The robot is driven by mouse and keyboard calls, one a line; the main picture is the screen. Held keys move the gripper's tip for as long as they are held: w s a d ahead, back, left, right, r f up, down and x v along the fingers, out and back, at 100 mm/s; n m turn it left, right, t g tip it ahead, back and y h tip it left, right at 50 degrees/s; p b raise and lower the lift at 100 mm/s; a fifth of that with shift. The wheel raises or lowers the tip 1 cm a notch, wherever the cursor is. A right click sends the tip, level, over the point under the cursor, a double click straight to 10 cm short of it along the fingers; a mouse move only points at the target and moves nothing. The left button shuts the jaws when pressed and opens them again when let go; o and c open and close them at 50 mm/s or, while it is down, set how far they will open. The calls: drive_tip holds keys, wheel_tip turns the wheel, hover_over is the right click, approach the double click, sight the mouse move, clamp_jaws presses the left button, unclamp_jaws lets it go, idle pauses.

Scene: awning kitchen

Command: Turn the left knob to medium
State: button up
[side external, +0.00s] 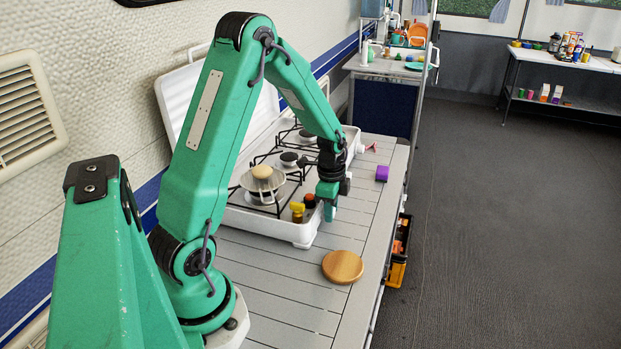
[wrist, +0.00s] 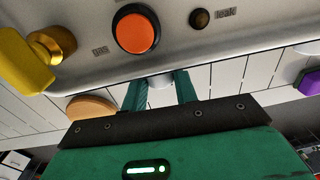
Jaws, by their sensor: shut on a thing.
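The stove (side external: 268,231) is white and stands on the slatted table. In the wrist view, a yellow knob (wrist: 38,62) with a brass stem is the leftmost control on its front panel. It also shows in the side view (side external: 297,212). My gripper (side external: 330,213) points down in front of the stove, just right of the knobs. I cannot tell what this part is. Both knobs are clear of my fingers.
A small dark round control (wrist: 199,18) is right of the orange knob. A round wooden board (side external: 342,266) lies on the table (side external: 281,290) in front of the stove. A purple block (side external: 382,173) is near the table's edge. A burner holds a pale round object (side external: 262,171).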

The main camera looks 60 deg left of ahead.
drive_tip(key=shift+s+d, duration=0.1)
idle(0.3)
drive_tip(key=shift+s+d+f+t+y, duration=0.1)
drive_tip(key=shift+t+y, duration=0.4)
drive_tip(key=shift+t, duration=0.6)
drive_tip(key=o, duration=1.8)
drive_tip(key=shift+w+v, duration=0.15)
drive_tip(key=shift+v, duration=1.6)
drive_tip(key=shift+w+v, duration=0.15)
drive_tip(key=shift+v, duration=1.65)
drive_tip(key=shift+w+a, duration=0.15)
drive_tip(key=shift+a, duration=0.1)
